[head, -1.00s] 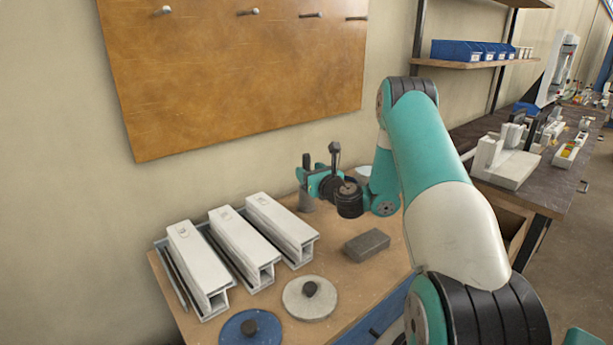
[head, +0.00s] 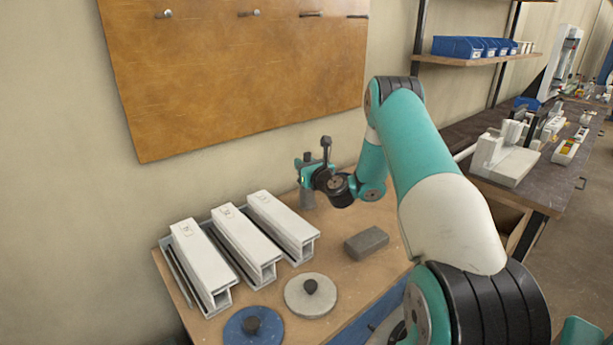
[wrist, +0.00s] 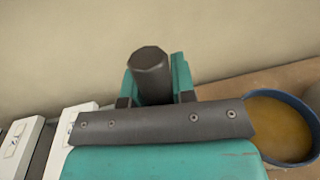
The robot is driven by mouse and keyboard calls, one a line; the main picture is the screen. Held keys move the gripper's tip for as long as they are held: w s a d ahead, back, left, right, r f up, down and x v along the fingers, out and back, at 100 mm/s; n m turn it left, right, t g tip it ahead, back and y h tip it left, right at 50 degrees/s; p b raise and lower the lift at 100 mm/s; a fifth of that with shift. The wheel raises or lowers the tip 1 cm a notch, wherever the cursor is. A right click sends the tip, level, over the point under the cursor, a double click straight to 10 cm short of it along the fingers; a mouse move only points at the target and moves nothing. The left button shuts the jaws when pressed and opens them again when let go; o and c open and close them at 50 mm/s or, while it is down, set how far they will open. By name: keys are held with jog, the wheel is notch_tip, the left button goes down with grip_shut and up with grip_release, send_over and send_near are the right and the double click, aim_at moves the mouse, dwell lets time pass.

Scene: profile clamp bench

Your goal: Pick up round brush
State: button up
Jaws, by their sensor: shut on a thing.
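The round brush, a dark grey upright cylinder (head: 307,199), stands at the back of the wooden bench near the wall. In the wrist view its dark round end (wrist: 150,62) sticks up between green fingers. My gripper (head: 307,171) is shut around the brush's middle from the right; the same gripper (wrist: 153,90) fills the lower middle of the wrist view. The brush's lower part shows below the fingers. I cannot tell whether its base touches the bench. The dark cross-piece of the gripper hides part of it in the wrist view.
Three white profiles (head: 238,240) lie to the left. A grey block (head: 366,243), a pale disc (head: 309,297) and a blue disc (head: 250,328), both knobbed, lie in front. A blue-rimmed bowl (wrist: 313,120) is close on the right in the wrist view. A pegboard (head: 235,80) hangs above.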

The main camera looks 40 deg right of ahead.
notch_tip(320, 180, up, 20)
jog(key=p, duration=0.2)
dwell(0.4)
dwell(1.6)
